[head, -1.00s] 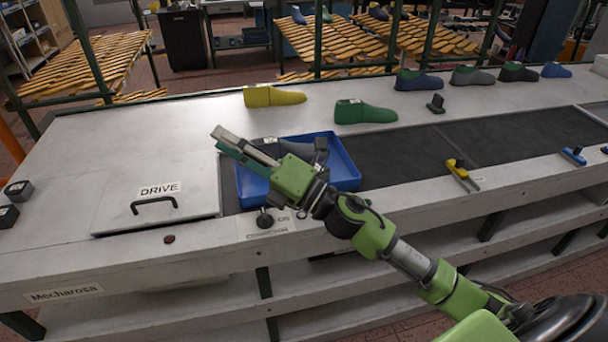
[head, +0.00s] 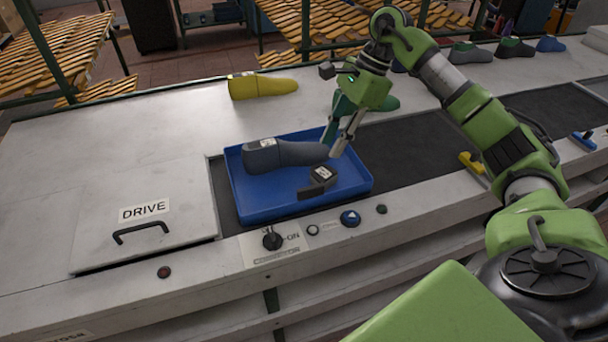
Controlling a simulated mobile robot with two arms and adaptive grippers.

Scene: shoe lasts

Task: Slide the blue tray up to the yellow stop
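The blue tray (head: 262,207) lies at the left end of the dark belt, well left of the yellow stop (head: 471,163) at the belt's front edge. A grey shoe last (head: 285,155) and a small dark block (head: 318,181) are in the tray. My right gripper (head: 331,151) points down at the tray's far right corner, its fingers apart with nothing seen held. I cannot tell whether its tips touch the tray wall. My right arm passes above the belt near the yellow stop. My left gripper is not in view.
A yellow last (head: 262,87) and a green last (head: 388,103), partly hidden by my gripper, stand behind the belt. A blue stop (head: 583,140) is farther right. The belt between tray and yellow stop looks clear.

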